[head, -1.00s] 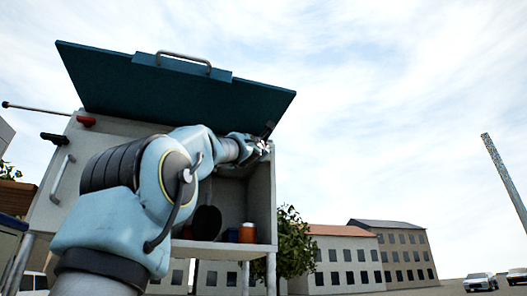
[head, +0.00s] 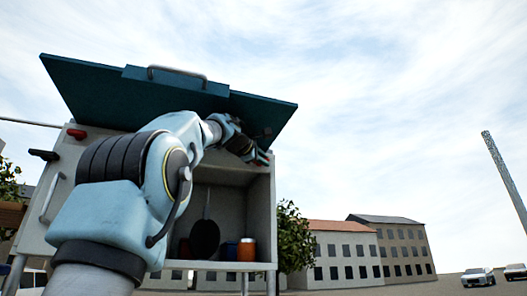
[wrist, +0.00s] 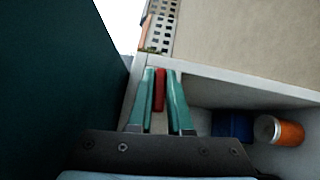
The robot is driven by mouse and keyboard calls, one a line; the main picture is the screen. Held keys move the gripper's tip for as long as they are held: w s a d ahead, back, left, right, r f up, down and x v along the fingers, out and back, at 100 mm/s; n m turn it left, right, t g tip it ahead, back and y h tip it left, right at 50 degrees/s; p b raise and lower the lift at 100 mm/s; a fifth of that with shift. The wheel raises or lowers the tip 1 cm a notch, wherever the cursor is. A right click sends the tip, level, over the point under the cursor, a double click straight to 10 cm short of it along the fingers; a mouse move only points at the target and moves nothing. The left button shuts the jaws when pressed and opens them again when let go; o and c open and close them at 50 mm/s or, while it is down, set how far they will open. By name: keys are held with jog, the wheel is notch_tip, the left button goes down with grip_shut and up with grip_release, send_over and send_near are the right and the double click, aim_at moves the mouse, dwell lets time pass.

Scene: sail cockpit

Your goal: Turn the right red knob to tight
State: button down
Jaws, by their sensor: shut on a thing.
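The right red knob (wrist: 160,90) is a narrow red bar at the top edge of the pale box's frame in the wrist view. My gripper (wrist: 162,84) has its two teal fingers on either side of it, shut on it. In the head view my gripper (head: 262,158) is at the upper right corner of the box, under the raised teal lid (head: 180,92). The knob is mostly hidden by the fingers there. Another red knob (head: 76,133) sits at the box's upper left, clear of the arm.
The open box (head: 262,215) holds an orange canister (head: 246,250), a blue item (head: 229,250) and a dark round pan-like thing (head: 204,238). In the wrist view the dark lid fills the left side. Buildings and open sky lie to the right.

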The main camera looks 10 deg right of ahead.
jog(key=shift+r+m+g+p, duration=0.15)
jog(key=shift+m+g+p, duration=0.25)
jog(key=shift+p, duration=0.25)
jog(key=c, duration=0.8)
grip_release()
jog(key=shift+c, duration=0.2)
jog(key=shift+f, duration=0.3)
